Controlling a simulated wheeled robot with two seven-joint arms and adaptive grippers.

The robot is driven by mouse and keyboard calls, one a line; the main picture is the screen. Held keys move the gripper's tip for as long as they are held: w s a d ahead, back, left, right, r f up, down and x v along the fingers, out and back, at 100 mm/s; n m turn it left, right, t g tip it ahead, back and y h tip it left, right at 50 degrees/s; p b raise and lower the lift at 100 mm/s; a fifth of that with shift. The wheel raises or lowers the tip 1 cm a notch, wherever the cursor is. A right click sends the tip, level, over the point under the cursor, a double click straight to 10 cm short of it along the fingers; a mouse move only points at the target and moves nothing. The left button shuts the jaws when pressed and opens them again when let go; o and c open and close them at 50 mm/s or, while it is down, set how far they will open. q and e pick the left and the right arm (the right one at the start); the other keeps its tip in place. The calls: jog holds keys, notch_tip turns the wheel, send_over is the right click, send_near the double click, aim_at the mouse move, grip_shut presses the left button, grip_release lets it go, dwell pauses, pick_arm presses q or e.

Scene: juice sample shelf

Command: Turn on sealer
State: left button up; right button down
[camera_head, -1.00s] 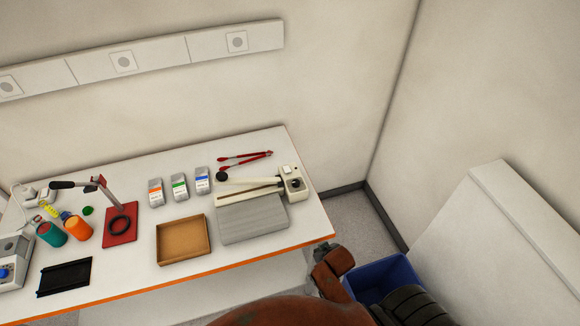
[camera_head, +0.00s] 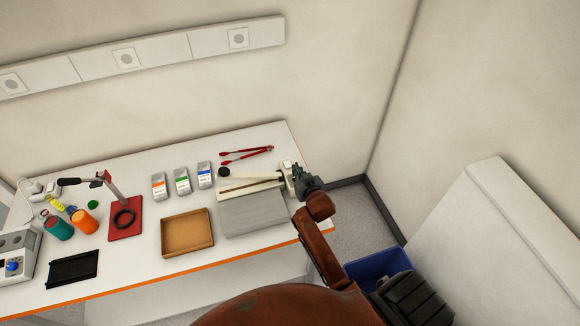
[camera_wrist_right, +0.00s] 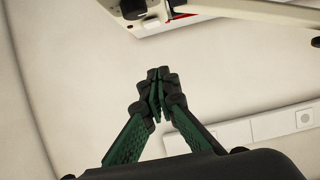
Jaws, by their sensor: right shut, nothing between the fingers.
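The cream sealer (camera_head: 250,190) stands at the right end of the white table, with its long arm lying along its body and a black knob (camera_head: 223,172) at its left end. In the right wrist view the fingers (camera_wrist_right: 158,82) are together and empty, with pale parts at the top edge of the picture. My left gripper is not in view.
A grey plate (camera_head: 255,215) lies in front of the sealer, and red tongs (camera_head: 247,155) behind it. A cardboard tray (camera_head: 187,233) and several small packs (camera_head: 182,181) are to the left. A blue bin (camera_head: 378,265) is on the floor at right.

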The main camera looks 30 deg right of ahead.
jog(key=shift+s, duration=0.1)
jog(key=p, duration=0.1)
send_over(290, 172)
jog(key=f, duration=0.2)
jog(key=w+f, duration=0.1)
jog(key=shift+d+f, duration=0.15)
jog(key=shift+f, duration=0.25)
jog(key=f, duration=0.2)
jog(key=shift+s+f, duration=0.35)
jog(key=shift+s+f+p, duration=0.1)
jog(key=shift+f+p, duration=0.2)
jog(key=shift+f, duration=0.35)
